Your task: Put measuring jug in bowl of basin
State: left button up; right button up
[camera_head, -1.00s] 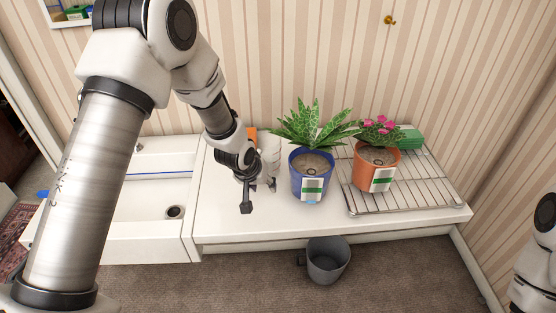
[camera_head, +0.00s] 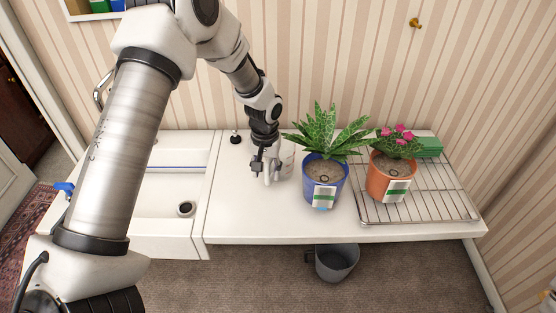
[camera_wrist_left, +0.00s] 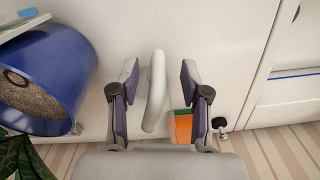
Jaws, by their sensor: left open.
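The measuring jug (camera_head: 287,158) is pale and stands on the white counter, left of the blue plant pot. My left gripper (camera_head: 265,171) is in front of it and hides much of it. In the left wrist view, the white jug handle (camera_wrist_left: 154,90) lies between the two open fingers of my left gripper (camera_wrist_left: 158,82), with a gap visible on both sides. The jug's body is hard to make out there. The white basin (camera_head: 165,245) is left of the counter; its bowl (camera_head: 153,204) looks empty, with a dark drain. My right gripper is out of view.
A blue pot (camera_head: 323,188) with a spiky plant stands close right of the jug. An orange flower pot (camera_head: 390,182) stands on a wire rack (camera_head: 440,205). An orange and green block (camera_wrist_left: 181,126) is near the fingers. A grey bucket (camera_head: 336,262) stands on the floor.

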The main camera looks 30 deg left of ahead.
aim_at(268, 184)
pick_arm(q)
jog(key=f, duration=0.4)
jog(key=shift+w, duration=0.25)
jog(key=shift+s+r, duration=0.1)
jog(key=shift+d, duration=0.1)
grip_shut()
jog(key=shift+r, duration=0.15)
